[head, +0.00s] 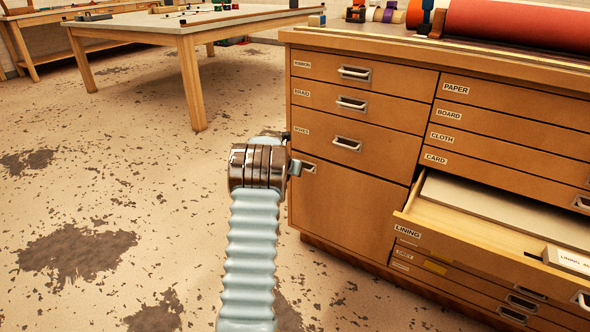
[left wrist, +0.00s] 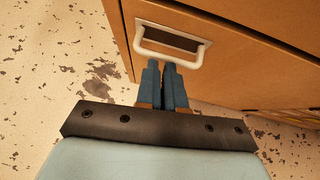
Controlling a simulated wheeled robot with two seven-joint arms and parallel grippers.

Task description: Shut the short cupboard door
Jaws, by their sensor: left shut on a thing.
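The short cupboard door (head: 345,215) is the plain wooden panel below the three small drawers, at the left of the cabinet. It looks flush or nearly flush with the cabinet front; I cannot tell if a small gap is left. In the left wrist view the door (left wrist: 235,75) fills the upper right, with its pale metal handle (left wrist: 203,52) at its upper left corner. My left gripper (left wrist: 167,70) is shut on the lower bar of this handle. In the head view my wrist hides most of the fingers. My right gripper is not in view.
The lining drawer (head: 480,238) stands open at the right, holding a pale sheet and a labelled box. The other drawers look shut. A red roll (head: 520,22) lies on the cabinet top (head: 395,45). A table (head: 190,24) stands at the back left. The floor left of the cabinet is clear.

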